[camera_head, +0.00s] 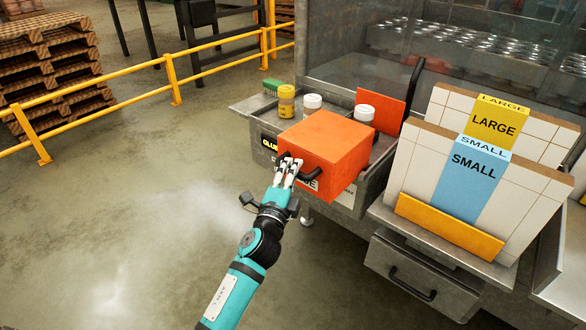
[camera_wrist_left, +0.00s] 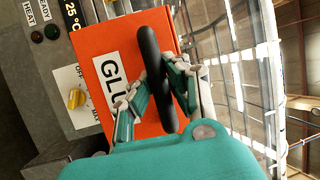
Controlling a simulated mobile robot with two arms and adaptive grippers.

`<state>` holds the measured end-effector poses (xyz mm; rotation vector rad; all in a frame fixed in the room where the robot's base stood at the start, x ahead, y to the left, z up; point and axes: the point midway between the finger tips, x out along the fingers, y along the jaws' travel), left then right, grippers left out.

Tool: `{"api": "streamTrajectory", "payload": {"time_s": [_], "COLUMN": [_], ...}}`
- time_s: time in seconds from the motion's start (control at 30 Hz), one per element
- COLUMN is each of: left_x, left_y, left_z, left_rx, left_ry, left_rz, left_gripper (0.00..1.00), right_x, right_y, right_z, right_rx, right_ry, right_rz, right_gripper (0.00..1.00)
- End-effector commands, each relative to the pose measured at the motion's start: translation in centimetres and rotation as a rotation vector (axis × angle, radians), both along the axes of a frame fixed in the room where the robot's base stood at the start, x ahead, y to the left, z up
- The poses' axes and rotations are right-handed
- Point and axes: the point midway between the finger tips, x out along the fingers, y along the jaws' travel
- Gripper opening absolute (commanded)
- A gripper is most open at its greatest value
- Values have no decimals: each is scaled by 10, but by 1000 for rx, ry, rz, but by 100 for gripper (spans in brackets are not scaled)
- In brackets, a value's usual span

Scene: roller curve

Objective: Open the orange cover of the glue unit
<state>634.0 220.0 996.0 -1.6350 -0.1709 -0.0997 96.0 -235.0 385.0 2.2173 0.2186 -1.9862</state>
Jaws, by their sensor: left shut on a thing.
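The orange cover (camera_head: 322,145) of the glue unit is a box-shaped lid with a black handle on its front. It sits on the grey metal bench, and its front and top faces show in the head view. My left gripper (camera_head: 287,170) is at the handle's left part, with its fingers around it. In the left wrist view the black handle (camera_wrist_left: 153,75) passes between the fingers of my left gripper (camera_wrist_left: 158,95), which is shut on it. Behind it is the orange front face (camera_wrist_left: 100,47) with a white label, partly hidden. My right gripper is not in view.
A yellow jar (camera_head: 287,102), a white-lidded jar (camera_head: 312,105) and another (camera_head: 364,116) stand behind the cover, near an upright orange panel (camera_head: 382,108). A rack with LARGE and SMALL cards (camera_head: 468,180) stands at the right. A yellow rail (camera_head: 176,86) crosses the left; floor there is clear.

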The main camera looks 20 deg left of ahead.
Motion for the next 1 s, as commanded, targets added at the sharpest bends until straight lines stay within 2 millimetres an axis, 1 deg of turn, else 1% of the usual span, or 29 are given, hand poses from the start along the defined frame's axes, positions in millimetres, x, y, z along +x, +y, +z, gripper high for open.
{"api": "streamTrajectory", "payload": {"time_s": [0.03,0.13,0.17,0.2,0.37,0.4,0.63,0.73,0.87,1.0], "left_x": [0,0,0,0,0,0,0,-6,-25,-55], "left_y": [-1,-1,-1,-1,-1,-1,0,-1,-2,-4], "left_z": [-3,-3,-3,-3,-2,-2,-1,-3,-6,-12], "left_rx": [-4,-4,-4,-4,-2,-2,-1,-1,-2,-3], "left_ry": [6,6,6,6,4,3,2,3,4,6], "left_rz": [-1,-1,-2,-2,-2,-2,0,0,-1,-1], "left_gripper": [0,0,12,18,39,40,40,40,40,40], "right_x": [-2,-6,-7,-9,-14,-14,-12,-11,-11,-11], "right_y": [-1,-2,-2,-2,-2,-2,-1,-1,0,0], "right_z": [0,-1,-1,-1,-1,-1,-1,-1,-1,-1], "right_rx": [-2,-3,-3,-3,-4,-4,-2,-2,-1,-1], "right_ry": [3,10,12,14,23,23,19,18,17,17], "right_rz": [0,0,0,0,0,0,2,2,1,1], "right_gripper": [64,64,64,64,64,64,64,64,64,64]}}
